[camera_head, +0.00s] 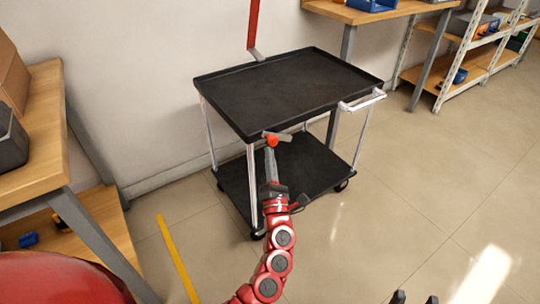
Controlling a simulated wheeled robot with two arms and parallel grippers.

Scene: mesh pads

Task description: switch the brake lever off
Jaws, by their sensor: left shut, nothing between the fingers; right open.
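A small orange-red lever (279,138), which looks like the brake lever, sits at the front corner of the black cart (290,90), just under the top tray's edge. My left gripper (270,152) reaches up from below, shut and empty, its tip right at the lever. Whether it touches the lever I cannot tell. The gripper hides part of the lever's underside and the lower shelf (318,165). My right gripper (414,298) shows only its dark fingertips at the bottom edge, apart and empty, well away from the cart.
A wooden workbench (40,130) stands on the left, with another bench (370,12) and a shelf rack (480,60) at the back right. A red upright bar (253,25) stands behind the cart. Floor right of the cart is clear; a yellow line (177,257) marks the left.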

